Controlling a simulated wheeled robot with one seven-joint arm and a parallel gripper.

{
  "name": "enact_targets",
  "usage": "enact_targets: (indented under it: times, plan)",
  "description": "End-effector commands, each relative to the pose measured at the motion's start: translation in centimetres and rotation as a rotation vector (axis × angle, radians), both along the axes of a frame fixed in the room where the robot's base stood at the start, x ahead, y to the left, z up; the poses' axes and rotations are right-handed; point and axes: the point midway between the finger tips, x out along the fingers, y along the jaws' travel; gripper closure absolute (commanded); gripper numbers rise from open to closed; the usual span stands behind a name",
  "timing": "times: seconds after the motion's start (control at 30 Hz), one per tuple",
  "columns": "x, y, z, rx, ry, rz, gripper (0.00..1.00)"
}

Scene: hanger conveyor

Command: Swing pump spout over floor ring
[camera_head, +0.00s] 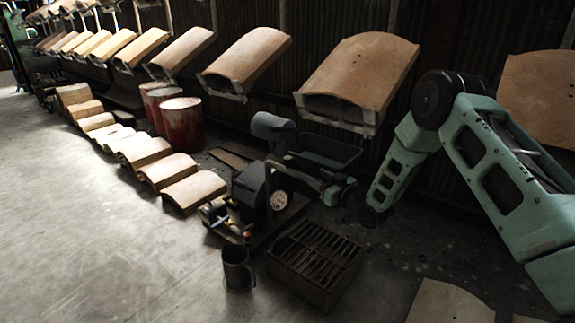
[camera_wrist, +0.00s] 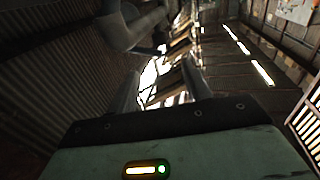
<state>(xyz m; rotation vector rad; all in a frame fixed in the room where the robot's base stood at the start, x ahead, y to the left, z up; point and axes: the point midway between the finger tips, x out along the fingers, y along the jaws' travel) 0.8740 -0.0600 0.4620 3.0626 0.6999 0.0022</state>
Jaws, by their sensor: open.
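The pump, a dark machine (camera_head: 262,190) with a pale round dial (camera_head: 279,200), stands on the floor at the middle of the head view. A grey arm-like part (camera_head: 298,176), perhaps its spout, reaches right from it toward my gripper (camera_head: 338,192). In the wrist view, a curved grey pipe (camera_wrist: 130,28) lies at upper left, beyond my gripper (camera_wrist: 160,72). The two fingers are apart with nothing seen between them. I cannot tell whether they touch the grey part. I cannot make out a floor ring.
A dark metal mug (camera_head: 237,270) stands on the floor beside a slatted dark crate (camera_head: 315,263). Red drums (camera_head: 181,124) and a row of curved tiles (camera_head: 194,190) lie to the left. Tiles (camera_head: 360,72) hang above. The grey floor (camera_head: 110,250) at left is clear.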

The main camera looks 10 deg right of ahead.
Motion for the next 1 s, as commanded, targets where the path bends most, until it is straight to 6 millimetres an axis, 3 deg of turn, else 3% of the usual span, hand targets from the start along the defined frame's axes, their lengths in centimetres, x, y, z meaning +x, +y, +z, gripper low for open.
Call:
enact_targets:
  times: [0.6,0.8,1.0]
  plan:
    - [11.3,5.5,-0.4,0.0,-0.002,0.001,0.51]
    - [13.4,6.6,-0.2,0.0,0.0,0.001,0.51]
    - [14.1,6.9,0.0,0.0,0.001,0.0,0.51]
